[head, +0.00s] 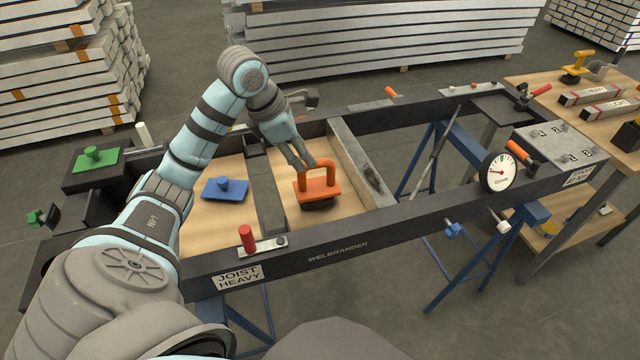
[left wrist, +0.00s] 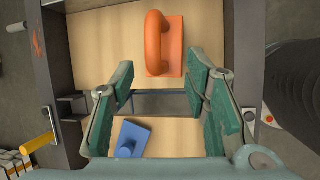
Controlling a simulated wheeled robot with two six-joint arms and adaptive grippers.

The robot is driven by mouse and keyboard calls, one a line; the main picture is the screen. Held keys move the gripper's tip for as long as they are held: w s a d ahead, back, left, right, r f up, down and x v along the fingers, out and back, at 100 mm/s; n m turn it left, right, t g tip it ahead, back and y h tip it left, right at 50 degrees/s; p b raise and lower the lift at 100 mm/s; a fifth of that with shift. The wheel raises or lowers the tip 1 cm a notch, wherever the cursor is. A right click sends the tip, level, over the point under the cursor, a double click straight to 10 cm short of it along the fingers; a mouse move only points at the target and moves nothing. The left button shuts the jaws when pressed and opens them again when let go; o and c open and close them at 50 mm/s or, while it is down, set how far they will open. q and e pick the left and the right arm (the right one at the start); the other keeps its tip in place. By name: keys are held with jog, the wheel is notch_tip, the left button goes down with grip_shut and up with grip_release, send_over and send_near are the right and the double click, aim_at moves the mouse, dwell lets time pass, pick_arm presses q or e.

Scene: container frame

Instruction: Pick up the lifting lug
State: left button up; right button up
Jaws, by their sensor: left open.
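The lifting lug is an orange plate with an upright loop handle (head: 318,188), on the wooden board inside the black frame in the head view. A dark base shows under it. In the left wrist view the orange lug (left wrist: 165,50) lies just beyond the fingertips, near the top middle. My left gripper (head: 302,164) is just above and to the left of the lug's handle in the head view. Its green fingers (left wrist: 160,82) are open and empty in the wrist view, with no clear contact on the lug. My right gripper is not in view.
A blue knobbed plate (head: 225,189) sits left of the lug, and a green one (head: 95,158) stands farther left. The black frame rail (head: 400,225) runs in front with a red-handled clamp (head: 247,238). A dial gauge (head: 499,171) and wooden workbench (head: 610,115) are at right.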

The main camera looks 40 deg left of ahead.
pick_arm(q)
jog(key=b, duration=0.1)
send_over(317, 182)
jog(key=s, duration=0.1)
jog(key=f, duration=0.5)
jog(key=d+f, duration=0.1)
jog(key=f, duration=0.1)
jog(key=shift+s+f, duration=0.1)
jog(key=shift+f, duration=0.25)
jog(key=shift+a, duration=0.1)
grip_shut()
jog(key=shift+r, duration=0.15)
